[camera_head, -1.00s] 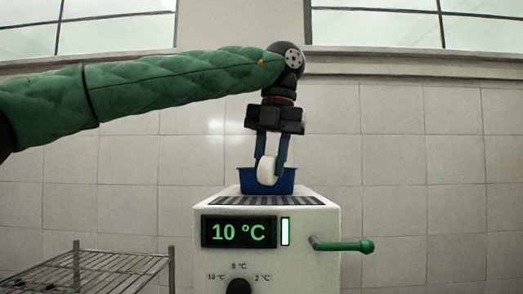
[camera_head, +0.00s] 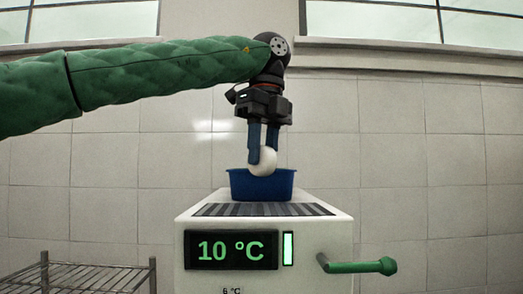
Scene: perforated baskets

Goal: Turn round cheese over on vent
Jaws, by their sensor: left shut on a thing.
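The round cheese (camera_head: 264,162) is a white disc held upright on its edge, its flat face now turned more toward me. My left gripper (camera_head: 262,158) points down and is shut on the cheese, a finger on each side. The cheese hangs in front of or over the blue basket (camera_head: 263,189); I cannot tell whether its lower edge touches it. The vent (camera_head: 262,210) is a dark slatted strip on top of the white machine, with the basket standing at its back. My right gripper is not in view.
The white machine (camera_head: 335,240) shows 10 °C on its display (camera_head: 231,250). A green-handled lever (camera_head: 360,266) sticks out to its right. A wire rack (camera_head: 100,277) stands at the lower left. The tiled wall behind is bare.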

